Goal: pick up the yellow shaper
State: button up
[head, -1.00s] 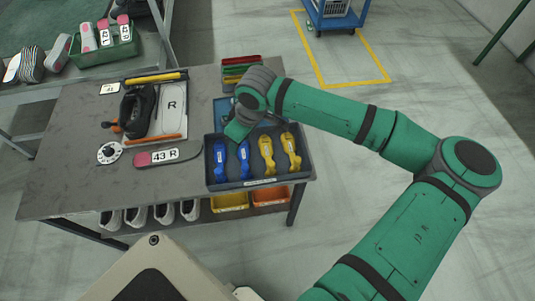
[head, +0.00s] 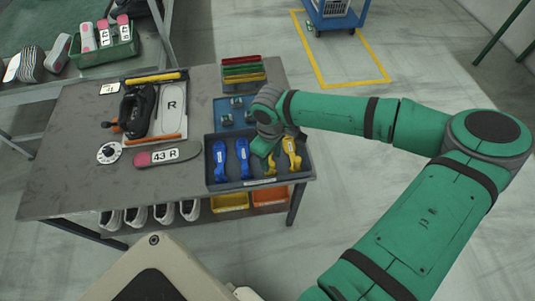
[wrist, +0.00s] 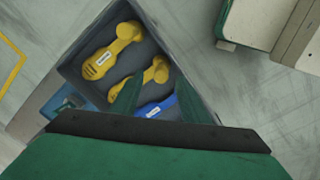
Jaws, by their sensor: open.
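Two yellow shapers lie side by side in a dark grey tray (head: 290,179). The right one (head: 291,153) is plain in the head view; the left one (head: 271,166) is partly hidden under my gripper. In the wrist view the outer yellow shaper (wrist: 112,50) and the inner yellow shaper (wrist: 155,72) both show. My gripper (head: 264,149) is open and empty above the tray, over the left yellow shaper. In the wrist view its fingers (wrist: 158,85) reach toward the inner yellow shaper; contact cannot be told.
Two blue shapers (head: 221,161) lie left of the yellow ones in the tray. A blue tray (head: 220,103) and a rack of coloured bars (head: 243,69) stand behind. A shoe sole marked 43 R (head: 168,154) lies left. The table's front left (head: 70,190) is clear.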

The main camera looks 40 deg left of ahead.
aim_at(272, 163)
notch_tip(272, 163, down, 4)
jog(key=shift+d+f, duration=0.1)
jog(key=shift+d, duration=0.05)
grip_shut()
dwell(0.3)
